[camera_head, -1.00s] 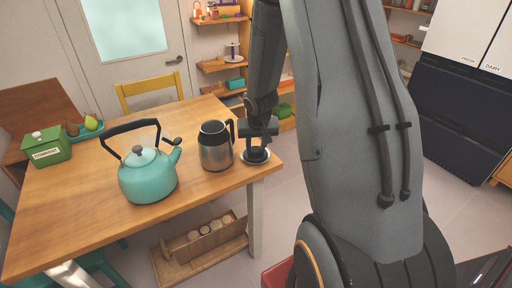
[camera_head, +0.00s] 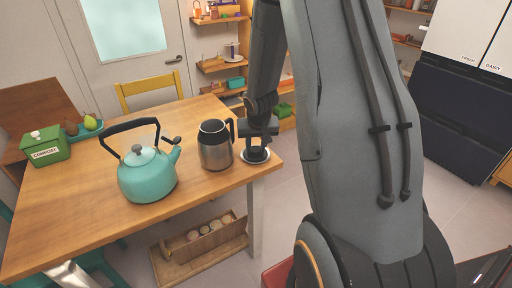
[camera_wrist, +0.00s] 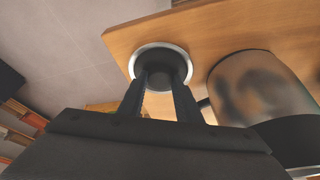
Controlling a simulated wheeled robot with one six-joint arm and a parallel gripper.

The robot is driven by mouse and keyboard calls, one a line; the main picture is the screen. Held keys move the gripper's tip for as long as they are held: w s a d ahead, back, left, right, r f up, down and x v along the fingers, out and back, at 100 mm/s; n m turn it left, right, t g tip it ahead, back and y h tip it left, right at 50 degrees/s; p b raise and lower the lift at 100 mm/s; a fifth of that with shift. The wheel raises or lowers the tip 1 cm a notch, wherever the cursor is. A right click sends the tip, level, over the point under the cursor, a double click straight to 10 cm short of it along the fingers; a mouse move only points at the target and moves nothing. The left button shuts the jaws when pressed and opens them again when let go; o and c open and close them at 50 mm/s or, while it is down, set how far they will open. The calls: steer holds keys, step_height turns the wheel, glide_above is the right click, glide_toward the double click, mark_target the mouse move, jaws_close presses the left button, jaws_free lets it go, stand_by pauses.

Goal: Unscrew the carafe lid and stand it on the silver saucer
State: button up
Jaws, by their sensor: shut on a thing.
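The carafe (camera_head: 215,150), a steel body with a black top band and handle, stands upright on the wooden table, left of my gripper. It also shows at the right of the wrist view (camera_wrist: 260,88). The silver saucer (camera_head: 245,160) lies near the table's right corner; its bright rim rings a dark middle in the wrist view (camera_wrist: 137,58). My gripper (camera_head: 257,146) points down over the saucer. Its fingers (camera_wrist: 161,88) are shut on the round black lid (camera_wrist: 162,66), within the saucer's outline. I cannot tell whether the lid touches the saucer.
A teal kettle (camera_head: 147,176) stands left of the carafe. A green compost box (camera_head: 47,147) and a teal tray of pears (camera_head: 84,128) are farther left. The table's edge (camera_head: 262,172) is close beside the saucer. A yellow chair (camera_head: 150,93) stands behind the table.

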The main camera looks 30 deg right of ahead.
steer(key=shift+f, duration=0.1)
stand_by(0.3)
steer(key=o, duration=1.3)
steer(key=shift+c, duration=0.2)
steer(key=d+p+v, duration=0.1)
steer(key=p+v, duration=0.1)
steer(key=v, duration=0.5)
steer(key=shift+a+r+p, duration=0.3)
steer(key=shift+a+r, duration=0.1)
steer(key=shift+a, duration=0.15)
steer(key=shift+s+a, duration=0.1)
steer(key=shift+s, duration=0.05)
steer(key=s+a+r+n+g, duration=0.1)
steer(key=s+a+r+n, duration=0.1)
steer(key=s+a, duration=0.5)
steer(key=s+a+r+n+g+y, duration=0.1)
steer(key=s+a+r, duration=0.3)
steer(key=s+a, duration=0.4)
steer(key=s+n+g, duration=0.1)
steer(key=s, duration=0.3)
steer(key=shift+a+r, duration=0.3)
steer(key=shift+a, duration=0.05)
